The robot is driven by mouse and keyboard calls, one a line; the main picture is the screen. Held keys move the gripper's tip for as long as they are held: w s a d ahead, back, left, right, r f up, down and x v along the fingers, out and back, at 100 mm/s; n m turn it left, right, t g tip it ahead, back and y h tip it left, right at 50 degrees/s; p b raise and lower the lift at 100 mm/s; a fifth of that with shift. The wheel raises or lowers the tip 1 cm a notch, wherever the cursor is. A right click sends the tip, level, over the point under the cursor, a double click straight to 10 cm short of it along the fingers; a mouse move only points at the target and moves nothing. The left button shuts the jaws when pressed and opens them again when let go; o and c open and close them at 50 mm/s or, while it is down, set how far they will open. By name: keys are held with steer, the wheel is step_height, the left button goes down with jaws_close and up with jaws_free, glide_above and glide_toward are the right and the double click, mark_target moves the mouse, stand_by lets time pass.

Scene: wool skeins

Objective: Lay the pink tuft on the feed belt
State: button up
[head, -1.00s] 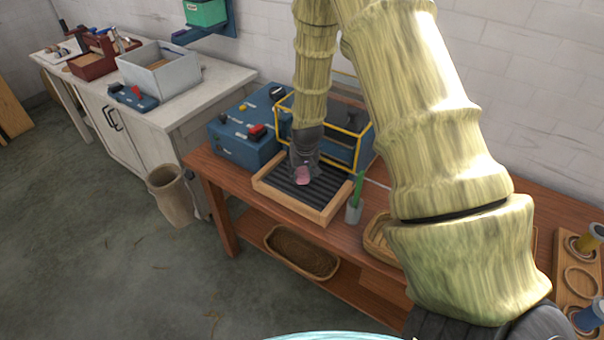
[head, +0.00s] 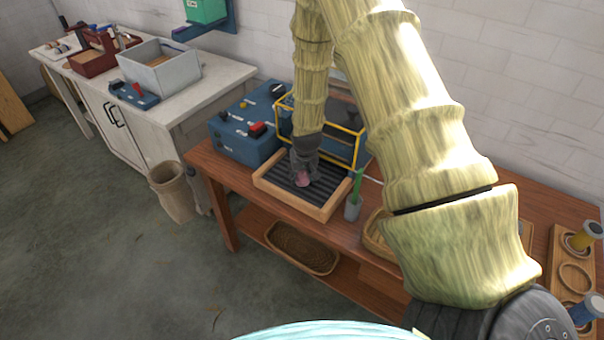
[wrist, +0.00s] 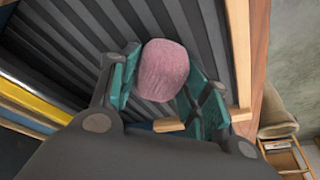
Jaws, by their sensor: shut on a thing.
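The pink tuft (wrist: 164,70) is between the two fingers of my gripper (wrist: 170,88) in the wrist view, and the gripper is shut on it. The feed belt (head: 328,188) is a dark ribbed surface in a pale wooden frame on the brown table. Its ribs (wrist: 60,50) fill much of the wrist view behind the tuft. The tuft is over the belt; I cannot tell whether it touches it.
A blue machine (head: 243,137) with a yellow guard frame (head: 345,130) stands behind the belt. A grey cup with a green handle (head: 353,207) stands right of the belt frame. A wicker basket (head: 300,250) sits on the lower shelf. A tall bin (head: 172,192) stands on the floor.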

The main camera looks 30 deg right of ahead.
steer(key=shift+f, duration=0.2)
steer(key=o, duration=0.7)
steer(key=shift+r, duration=0.1)
steer(key=shift+r, duration=0.2)
steer(key=shift+b+v, duration=1.35)
steer(key=shift+v, duration=4.55)
